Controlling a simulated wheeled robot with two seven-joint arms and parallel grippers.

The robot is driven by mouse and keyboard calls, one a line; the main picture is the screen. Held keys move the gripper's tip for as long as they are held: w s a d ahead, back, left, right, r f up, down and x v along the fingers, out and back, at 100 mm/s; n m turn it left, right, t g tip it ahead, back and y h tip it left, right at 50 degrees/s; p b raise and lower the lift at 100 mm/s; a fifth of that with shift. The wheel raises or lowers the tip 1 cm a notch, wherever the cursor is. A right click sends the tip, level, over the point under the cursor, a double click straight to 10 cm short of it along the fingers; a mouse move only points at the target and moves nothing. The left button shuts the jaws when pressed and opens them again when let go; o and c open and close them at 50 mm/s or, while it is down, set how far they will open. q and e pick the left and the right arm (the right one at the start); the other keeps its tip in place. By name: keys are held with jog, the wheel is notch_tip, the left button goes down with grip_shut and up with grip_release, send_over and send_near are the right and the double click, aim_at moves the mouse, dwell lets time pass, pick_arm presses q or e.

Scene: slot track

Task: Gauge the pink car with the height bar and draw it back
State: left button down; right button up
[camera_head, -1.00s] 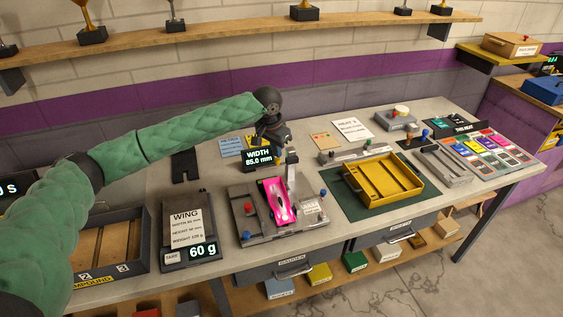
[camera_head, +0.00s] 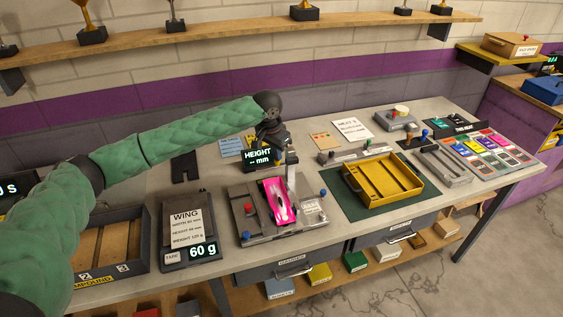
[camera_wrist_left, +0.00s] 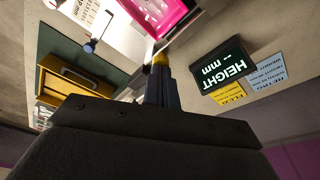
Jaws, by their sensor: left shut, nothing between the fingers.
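The pink car (camera_head: 275,202) sits on the grey gauge base (camera_head: 259,235) on the bench. Part of the car shows at the top of the left wrist view (camera_wrist_left: 158,14). The gauge display (camera_head: 258,158) reads HEIGHT with dashes and mm; it also shows in the left wrist view (camera_wrist_left: 222,64). The pale upright post of the height bar (camera_head: 291,172) stands at the car's far end. My left gripper (camera_wrist_left: 161,62) is shut and empty, its tips by a small yellow part at the car's far end. The arm hides part of the gauge's back. My right gripper is not in view.
A yellow tray (camera_head: 352,194) on a green mat lies to the right.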

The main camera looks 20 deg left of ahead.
aim_at(277, 165)
pick_arm(q)
jog(key=shift+f, duration=0.5)
dwell(0.3)
jog(key=shift+f, duration=0.6)
dwell(0.4)
jog(key=shift+f, duration=0.8)
dwell(0.6)
jog(key=shift+f, duration=0.3)
dwell(1.0)
